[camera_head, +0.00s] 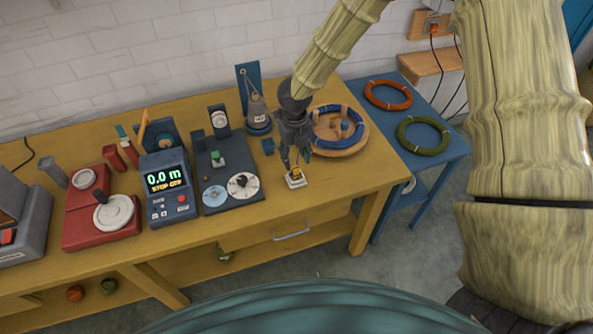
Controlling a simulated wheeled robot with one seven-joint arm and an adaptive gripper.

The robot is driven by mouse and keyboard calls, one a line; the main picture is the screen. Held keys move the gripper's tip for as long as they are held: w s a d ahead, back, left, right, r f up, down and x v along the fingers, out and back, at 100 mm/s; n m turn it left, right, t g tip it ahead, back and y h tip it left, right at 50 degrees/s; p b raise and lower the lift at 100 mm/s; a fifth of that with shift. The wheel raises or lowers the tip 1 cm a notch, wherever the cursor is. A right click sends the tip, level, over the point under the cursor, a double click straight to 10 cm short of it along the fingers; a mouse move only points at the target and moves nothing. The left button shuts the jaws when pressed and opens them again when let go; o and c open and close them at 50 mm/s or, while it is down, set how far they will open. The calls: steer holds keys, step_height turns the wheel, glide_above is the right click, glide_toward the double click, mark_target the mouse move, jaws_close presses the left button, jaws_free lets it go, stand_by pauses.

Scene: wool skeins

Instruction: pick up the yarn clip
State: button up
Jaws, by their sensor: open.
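What looks like the yarn clip (296,175) is a small yellow piece on a pale square base, near the front edge of the yellow wooden table (330,190). My gripper (295,164) is dark grey, points down and is open just above the yellow piece. Its fingertips are close to the piece; I cannot tell whether they touch it. Nothing shows between the fingers higher up.
A round wooden tray with a blue ring (347,147) stands right of my gripper. A dark board with dials (240,187) and a blue meter (167,190) are to the left. A blue side table (447,155) holds orange (388,95) and green (423,135) rings.

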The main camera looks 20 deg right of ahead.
mark_target(297, 168)
steer(key=shift+d+f+p, duration=0.2)
steer(key=shift+f+p, duration=1.15)
steer(key=shift+f, duration=2.2)
steer(key=c, duration=0.9)
